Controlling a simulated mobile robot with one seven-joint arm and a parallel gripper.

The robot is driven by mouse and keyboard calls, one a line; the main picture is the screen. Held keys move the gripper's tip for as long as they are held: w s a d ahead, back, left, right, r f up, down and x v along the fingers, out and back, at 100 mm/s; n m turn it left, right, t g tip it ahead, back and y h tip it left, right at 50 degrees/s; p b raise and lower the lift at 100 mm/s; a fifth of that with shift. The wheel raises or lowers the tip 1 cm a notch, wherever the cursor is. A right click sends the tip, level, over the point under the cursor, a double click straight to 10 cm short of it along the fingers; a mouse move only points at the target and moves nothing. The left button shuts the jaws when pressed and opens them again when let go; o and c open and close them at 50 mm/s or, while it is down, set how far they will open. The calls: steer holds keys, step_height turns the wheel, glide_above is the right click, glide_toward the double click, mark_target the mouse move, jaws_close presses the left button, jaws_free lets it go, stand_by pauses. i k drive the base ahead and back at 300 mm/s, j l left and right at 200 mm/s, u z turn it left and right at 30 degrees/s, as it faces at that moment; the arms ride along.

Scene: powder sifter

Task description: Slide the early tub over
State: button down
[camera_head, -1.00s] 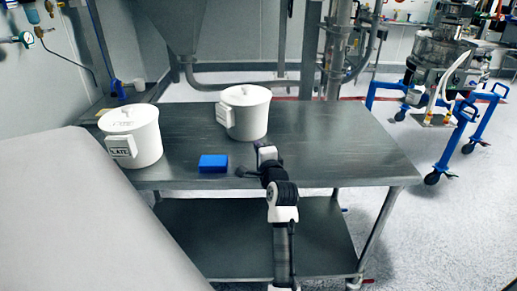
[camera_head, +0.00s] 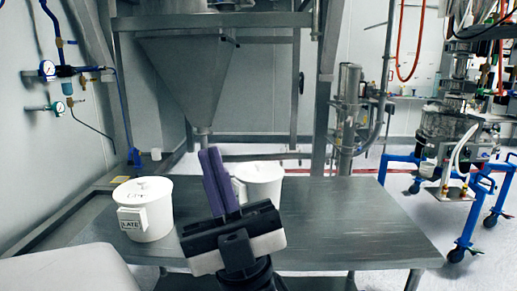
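Two white lidded tubs stand on the metal table (camera_head: 375,215). The left tub (camera_head: 152,218) has a front label reading LATE. The other tub (camera_head: 264,182) stands farther back, to its right; it is not the one marked LATE, and its label is hidden behind my gripper. My gripper (camera_head: 212,155) is raised in the foreground with its purple fingers pointing up, overlapping the left edge of the back tub in the picture. The fingers overlap each other, so I cannot tell their opening. Nothing shows held in them.
The table's right part is bare. A large steel hopper (camera_head: 185,75) hangs behind the table, with a pipe column (camera_head: 347,120) to its right. A wheeled blue-framed machine (camera_head: 450,140) stands at right. A pale surface (camera_head: 70,272) fills the lower left.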

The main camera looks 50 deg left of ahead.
mark_target(247, 193)
steer(key=j+z, duration=0.1)
steer(key=j, duration=0.45)
steer(key=k+j+z, duration=0.1)
steer(key=j, duration=0.45)
steer(key=k+j+z, duration=0.1)
steer(key=j, duration=0.45)
steer(key=k+j+z, duration=0.1)
steer(key=j, duration=0.4)
steer(key=i+j, duration=0.1)
steer(key=j, duration=0.2)
steer(key=i+j, duration=0.1)
steer(key=j, duration=0.2)
